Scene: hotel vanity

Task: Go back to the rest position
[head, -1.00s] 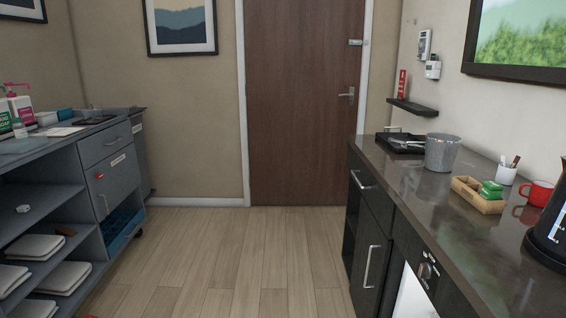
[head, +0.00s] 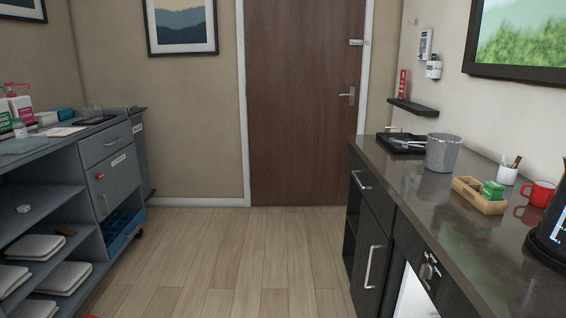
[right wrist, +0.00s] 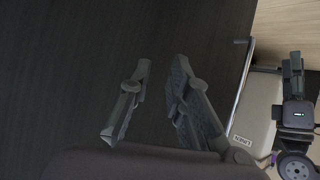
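My right gripper (right wrist: 158,100) shows in the right wrist view, its two fingers apart with nothing between them. It is in front of a dark, flat surface. At the right edge of that view is a gripper-like part of mine (right wrist: 292,75) with a small lit display below it. It looks like my left gripper, but it is too small and dark to tell whether it is open or shut. Neither gripper shows in the head view.
A dark counter (head: 430,200) runs along the right, with a bucket (head: 443,153), a wooden box (head: 479,199) and a red mug (head: 541,193). A grey shelf cart (head: 105,145) stands left. Wooden floor (head: 240,255) is clear up to the closed door (head: 305,100).

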